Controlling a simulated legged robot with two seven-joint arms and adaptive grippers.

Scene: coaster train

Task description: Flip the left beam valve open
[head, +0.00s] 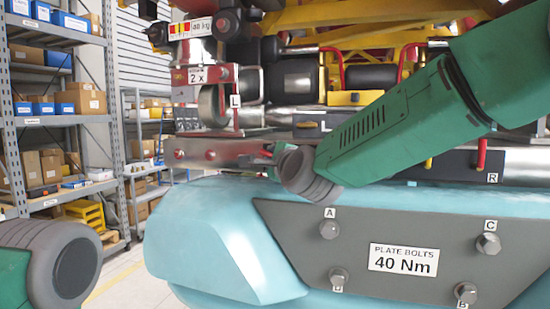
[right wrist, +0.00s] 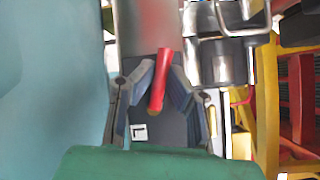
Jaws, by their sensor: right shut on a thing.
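The left beam valve has a red lever (right wrist: 160,82) on a dark plate marked L (right wrist: 139,131), seen in the right wrist view. My right gripper (right wrist: 159,76) has a finger on each side of the lever and is shut on it. My left gripper is out of view; only part of my left arm shows at the lower left.
Below the beam is a turquoise body (head: 205,235) with a grey bolt plate (head: 385,225). A red lever (head: 481,155) stands by the R label at right. A wheel (head: 212,105) and red bracket sit above the beam. Shelves (head: 60,120) stand at left.

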